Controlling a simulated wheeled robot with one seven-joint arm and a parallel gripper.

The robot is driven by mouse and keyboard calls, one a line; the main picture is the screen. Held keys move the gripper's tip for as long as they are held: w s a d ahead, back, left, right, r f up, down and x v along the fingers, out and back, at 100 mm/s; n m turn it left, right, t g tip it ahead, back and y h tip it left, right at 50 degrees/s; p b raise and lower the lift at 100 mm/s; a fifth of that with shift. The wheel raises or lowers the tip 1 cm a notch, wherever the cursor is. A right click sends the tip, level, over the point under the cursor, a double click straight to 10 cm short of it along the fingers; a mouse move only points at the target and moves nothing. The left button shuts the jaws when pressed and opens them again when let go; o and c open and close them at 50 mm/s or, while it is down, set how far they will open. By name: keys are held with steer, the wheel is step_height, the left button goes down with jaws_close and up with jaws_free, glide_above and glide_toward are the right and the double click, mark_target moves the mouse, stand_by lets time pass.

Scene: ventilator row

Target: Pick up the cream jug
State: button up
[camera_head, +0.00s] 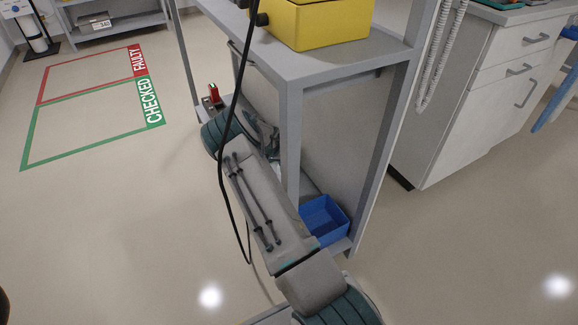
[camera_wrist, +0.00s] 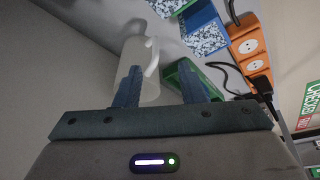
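The cream jug (camera_wrist: 133,58) shows in the wrist view as a pale jug with a handle, just beyond and partly behind my left-hand finger. My gripper (camera_wrist: 159,70) is open, its two blue-grey fingers apart. The jug's handle lies toward the gap between them. The jug's lower part is hidden by the finger, and I cannot tell whether they touch. In the head view, my arm reaches down beside the grey cart, and I cannot make out the jug there.
In the wrist view, a green container (camera_wrist: 183,79) is by the right-hand finger; speckled blue items (camera_wrist: 206,33) and an orange socket strip (camera_wrist: 248,45) lie beyond. The grey cart frame (camera_head: 292,140) stands close to my arm. It carries a yellow case (camera_head: 318,24) and a blue bin (camera_head: 326,218).

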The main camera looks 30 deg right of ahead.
steer(key=shift+d+b+x, duration=0.25)
steer(key=shift+b+x, duration=1)
steer(key=shift+x, duration=1.35)
steer(key=shift+d+b+x, duration=0.2)
steer(key=shift+b+x, duration=1.05)
steer(key=shift+x, duration=1.35)
steer(key=shift+r, duration=0.1)
steer(key=shift+c, duration=0.4)
jaws_close()
